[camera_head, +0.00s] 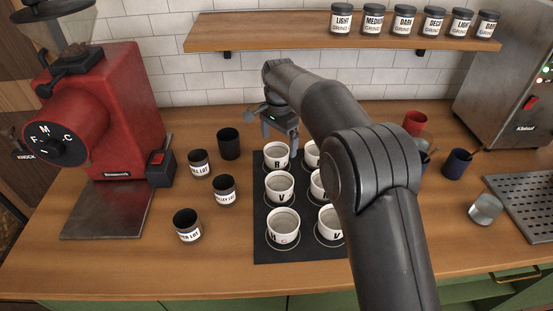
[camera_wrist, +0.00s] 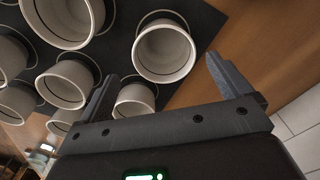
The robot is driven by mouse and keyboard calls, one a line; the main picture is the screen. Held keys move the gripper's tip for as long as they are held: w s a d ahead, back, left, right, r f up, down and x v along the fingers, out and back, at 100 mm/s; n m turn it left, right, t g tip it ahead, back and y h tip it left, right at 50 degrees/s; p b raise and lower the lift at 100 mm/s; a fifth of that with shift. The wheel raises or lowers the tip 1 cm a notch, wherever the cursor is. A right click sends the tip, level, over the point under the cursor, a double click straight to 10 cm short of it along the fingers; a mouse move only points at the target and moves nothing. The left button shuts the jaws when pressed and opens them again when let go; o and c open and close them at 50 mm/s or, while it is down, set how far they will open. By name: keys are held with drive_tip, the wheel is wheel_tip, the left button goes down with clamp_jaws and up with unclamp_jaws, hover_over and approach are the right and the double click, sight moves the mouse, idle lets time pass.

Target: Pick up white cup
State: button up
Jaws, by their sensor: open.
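Several white cups with dark letters stand upright in two columns on a black mat (camera_head: 262,240). The far left white cup (camera_head: 276,155) is closest to my gripper (camera_head: 280,138), which hangs just above and behind it. In the wrist view a white cup (camera_wrist: 164,50) lies ahead of the gap between the fingers of my gripper (camera_wrist: 161,70). The fingers are spread and empty. Other white cups are the middle left one (camera_head: 279,187), the near left one (camera_head: 283,225) and the right column, partly hidden by my arm.
Dark labelled jars (camera_head: 223,190) and a black cup (camera_head: 229,143) stand left of the mat. A red grinder (camera_head: 110,110) is at the left. A red cup (camera_head: 414,123), blue cup (camera_head: 457,163) and metal pitcher (camera_head: 485,209) are at the right. A wooden shelf (camera_head: 270,32) hangs above.

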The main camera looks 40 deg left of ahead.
sight(277, 156)
drive_tip(key=shift+s+a+f, duration=0.1)
drive_tip(key=shift+a+f, duration=0.05)
drive_tip(key=shift+f, duration=1.65)
drive_tip(key=shift+s+a+f, duration=0.1)
drive_tip(key=shift+a+f, duration=0.05)
drive_tip(key=shift+f, duration=1.6)
drive_tip(key=shift+c, duration=0.4)
drive_tip(key=c, duration=1.1)
